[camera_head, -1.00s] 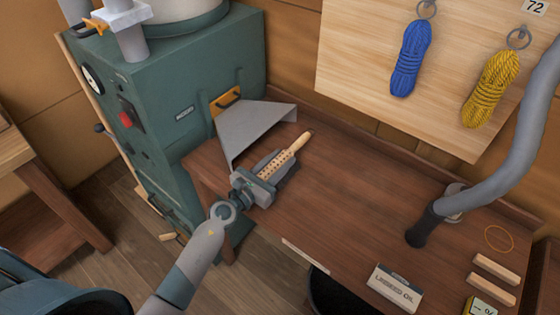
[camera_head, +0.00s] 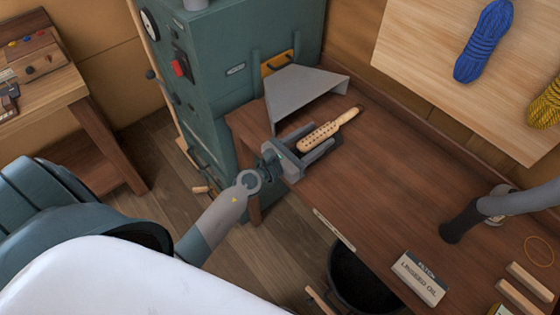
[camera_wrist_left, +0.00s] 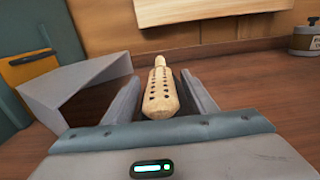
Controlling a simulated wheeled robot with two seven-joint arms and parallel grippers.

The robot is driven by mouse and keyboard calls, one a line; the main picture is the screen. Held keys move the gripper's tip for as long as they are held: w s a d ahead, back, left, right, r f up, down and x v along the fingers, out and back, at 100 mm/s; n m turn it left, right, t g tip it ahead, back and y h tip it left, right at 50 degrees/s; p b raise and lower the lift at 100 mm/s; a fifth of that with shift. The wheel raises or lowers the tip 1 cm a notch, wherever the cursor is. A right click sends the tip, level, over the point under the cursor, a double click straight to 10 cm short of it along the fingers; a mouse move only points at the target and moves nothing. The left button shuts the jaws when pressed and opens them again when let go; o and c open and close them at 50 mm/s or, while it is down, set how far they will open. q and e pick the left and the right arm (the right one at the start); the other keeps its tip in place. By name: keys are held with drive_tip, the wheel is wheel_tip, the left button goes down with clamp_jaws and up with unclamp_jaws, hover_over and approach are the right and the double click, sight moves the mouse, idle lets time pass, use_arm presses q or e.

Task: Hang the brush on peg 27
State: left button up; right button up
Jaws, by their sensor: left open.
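The brush (camera_head: 328,131), a pale wooden piece with rows of dark holes and a narrow handle, lies on the brown workbench (camera_head: 390,185), its handle pointing away from my gripper. My left gripper (camera_head: 324,138) is open, with one finger on each side of the brush. In the left wrist view the brush (camera_wrist_left: 161,95) stands between the two fingers, with a gap visible on each side. Peg 27 is not visible in these frames.
A grey metal hood (camera_head: 300,92) stands close beside the brush, against a green machine (camera_head: 235,100). A board with a blue rope (camera_head: 484,42) hangs above. The bench middle is clear.

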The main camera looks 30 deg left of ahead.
use_arm(q)
drive_tip(key=b+v, duration=0.4)
drive_tip(key=v, duration=1)
